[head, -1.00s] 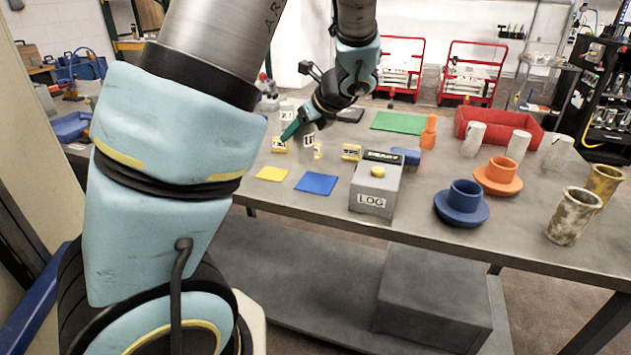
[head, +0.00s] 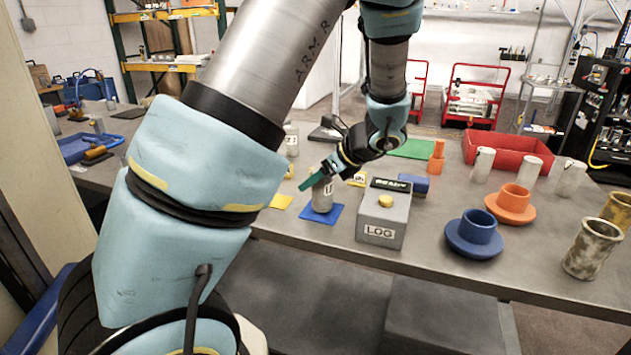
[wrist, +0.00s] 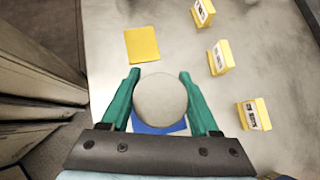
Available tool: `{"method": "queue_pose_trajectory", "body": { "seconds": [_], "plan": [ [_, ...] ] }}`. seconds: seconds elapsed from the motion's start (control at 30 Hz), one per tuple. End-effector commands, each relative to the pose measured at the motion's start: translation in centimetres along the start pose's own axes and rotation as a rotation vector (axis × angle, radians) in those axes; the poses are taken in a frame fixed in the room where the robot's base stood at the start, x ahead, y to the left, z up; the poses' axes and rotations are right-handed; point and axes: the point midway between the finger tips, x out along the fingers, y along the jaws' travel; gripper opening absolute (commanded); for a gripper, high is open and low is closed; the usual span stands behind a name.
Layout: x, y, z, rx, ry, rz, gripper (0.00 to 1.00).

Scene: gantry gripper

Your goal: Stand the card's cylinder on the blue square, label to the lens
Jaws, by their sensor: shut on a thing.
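My gripper (head: 315,179), with green fingers, is shut on a grey-white cylinder (head: 322,197). The cylinder is upright over the blue square (head: 334,217); whether its base touches the square I cannot tell. Part of a dark-marked label shows on its head-camera side, its upper part hidden by a finger. In the wrist view the cylinder's round top (wrist: 160,101) sits between both fingers, with the blue square (wrist: 160,129) below it. Small yellow cards with dark markings stand to the right (wrist: 253,114); their markings are too small to read.
A yellow square (wrist: 142,44) lies beside the blue one. A grey LOG box with a yellow button (head: 384,215) stands close to the right of the blue square. Another pale cylinder (head: 291,140) stands behind. Blue (head: 474,235) and orange (head: 513,204) flanged parts are farther right.

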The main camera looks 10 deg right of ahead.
Motion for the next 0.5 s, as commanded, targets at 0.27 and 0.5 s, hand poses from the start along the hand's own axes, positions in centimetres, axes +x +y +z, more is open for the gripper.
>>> {"method": "queue_pose_trajectory", "body": {
  "seconds": [0.27,0.5],
  "plan": [
    [0.59,-0.03,-0.54,-0.002,0.0,-0.001,0.0],
    [0.66,-0.01,-0.65,-0.001,0.001,-0.001,0.73]
  ]
}}
